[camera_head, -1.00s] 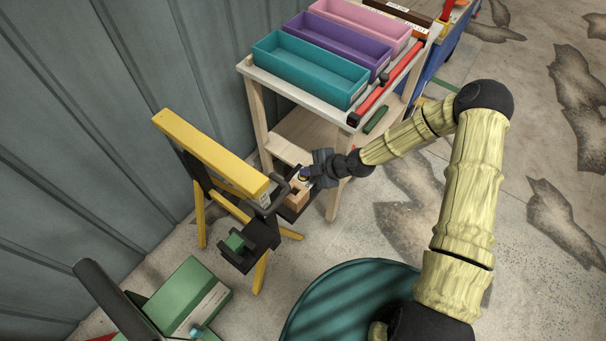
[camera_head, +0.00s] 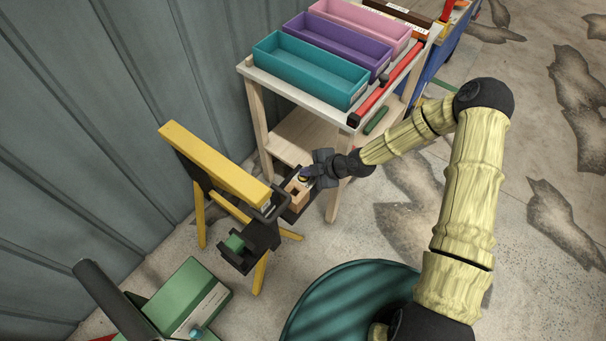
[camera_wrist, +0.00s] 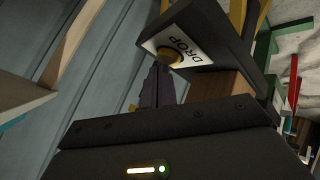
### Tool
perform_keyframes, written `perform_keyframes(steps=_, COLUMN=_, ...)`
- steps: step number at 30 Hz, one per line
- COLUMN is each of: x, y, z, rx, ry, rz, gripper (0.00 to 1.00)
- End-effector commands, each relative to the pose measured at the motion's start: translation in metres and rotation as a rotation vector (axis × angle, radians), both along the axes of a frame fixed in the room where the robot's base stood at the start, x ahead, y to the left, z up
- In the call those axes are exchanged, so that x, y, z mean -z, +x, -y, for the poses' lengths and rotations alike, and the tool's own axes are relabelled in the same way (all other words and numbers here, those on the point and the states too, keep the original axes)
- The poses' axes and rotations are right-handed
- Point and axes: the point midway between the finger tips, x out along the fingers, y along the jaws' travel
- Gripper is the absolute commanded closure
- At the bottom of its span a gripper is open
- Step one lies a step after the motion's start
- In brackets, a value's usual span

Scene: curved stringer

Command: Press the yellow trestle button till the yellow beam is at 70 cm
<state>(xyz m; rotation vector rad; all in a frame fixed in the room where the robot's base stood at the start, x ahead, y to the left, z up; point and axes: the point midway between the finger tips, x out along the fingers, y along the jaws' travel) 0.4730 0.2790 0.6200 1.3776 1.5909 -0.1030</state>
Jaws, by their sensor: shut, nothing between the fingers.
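The yellow beam (camera_head: 213,160) lies across the top of the trestle, which has yellow legs (camera_head: 200,216). A dark bracket at its right side carries a plate labelled DROP (camera_wrist: 182,45). The round yellow button (camera_wrist: 172,58) sits on that plate. My gripper (camera_head: 306,174) is shut and empty, with its fingertips (camera_wrist: 158,70) at the button; they appear to touch it. In the head view the fingers mostly hide the button. No readable height figure for the beam shows.
A shelf cart (camera_head: 258,84) with teal (camera_head: 310,72), purple and pink trays stands behind my gripper. A wooden block (camera_head: 297,193) is beside the fingers. A green box (camera_head: 190,300) is at lower left. A corrugated wall (camera_head: 60,130) runs behind the trestle.

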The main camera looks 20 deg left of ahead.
Motion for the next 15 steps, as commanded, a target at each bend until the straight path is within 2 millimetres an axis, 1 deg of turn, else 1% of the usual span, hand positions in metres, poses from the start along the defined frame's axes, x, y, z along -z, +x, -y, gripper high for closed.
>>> perform_keyframes(steps=5, x=-0.009, y=0.000, z=0.000, rx=0.000, ry=0.000, rz=0.001, gripper=1.00)
perform_keyframes(steps=15, x=-0.038, y=0.000, z=0.000, rx=-0.001, ry=0.000, rz=0.002, gripper=1.00)
